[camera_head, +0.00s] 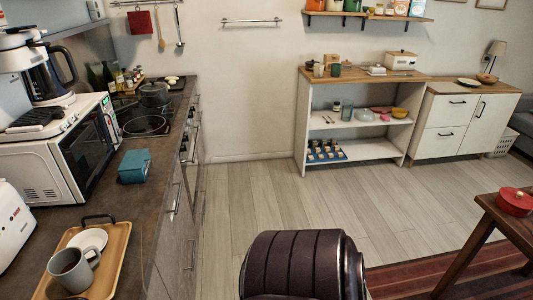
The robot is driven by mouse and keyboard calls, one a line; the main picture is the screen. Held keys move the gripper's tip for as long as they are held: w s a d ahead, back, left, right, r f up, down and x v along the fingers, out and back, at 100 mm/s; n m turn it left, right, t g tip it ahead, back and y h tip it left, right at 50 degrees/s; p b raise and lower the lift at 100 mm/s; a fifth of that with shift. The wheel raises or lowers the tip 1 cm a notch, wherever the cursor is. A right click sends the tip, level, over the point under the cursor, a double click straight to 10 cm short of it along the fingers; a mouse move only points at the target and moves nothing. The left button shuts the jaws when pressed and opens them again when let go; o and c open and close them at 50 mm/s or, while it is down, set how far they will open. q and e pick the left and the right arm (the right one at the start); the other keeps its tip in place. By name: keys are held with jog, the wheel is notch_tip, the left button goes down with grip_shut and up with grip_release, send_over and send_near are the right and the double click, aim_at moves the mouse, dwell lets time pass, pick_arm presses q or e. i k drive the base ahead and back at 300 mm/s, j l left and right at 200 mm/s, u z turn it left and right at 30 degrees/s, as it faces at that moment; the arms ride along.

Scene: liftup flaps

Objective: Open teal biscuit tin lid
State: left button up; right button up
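A small teal box-shaped tin (134,166) sits on the dark counter at the left, to the right of the microwave. Its top looks covered, but it is too small to make out the lid's edge or hinge. Neither my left gripper nor my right gripper is in view.
A white microwave (85,150) stands close beside the tin. A wooden tray (117,245) with a grey mug (74,268) and white plate lies nearer on the counter. A dark ribbed chair back (303,266) is at the bottom; the floor beyond is clear.

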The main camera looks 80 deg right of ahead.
aim_at(134, 159)
jog(key=k+l+z, duration=0.1)
jog(key=l+z, duration=0.15)
jog(key=z, duration=0.15)
jog(key=l+z, duration=0.25)
jog(key=z, duration=0.2)
jog(key=k+l+z, duration=0.1)
jog(key=l+z, duration=0.3)
jog(key=j, duration=0.1)
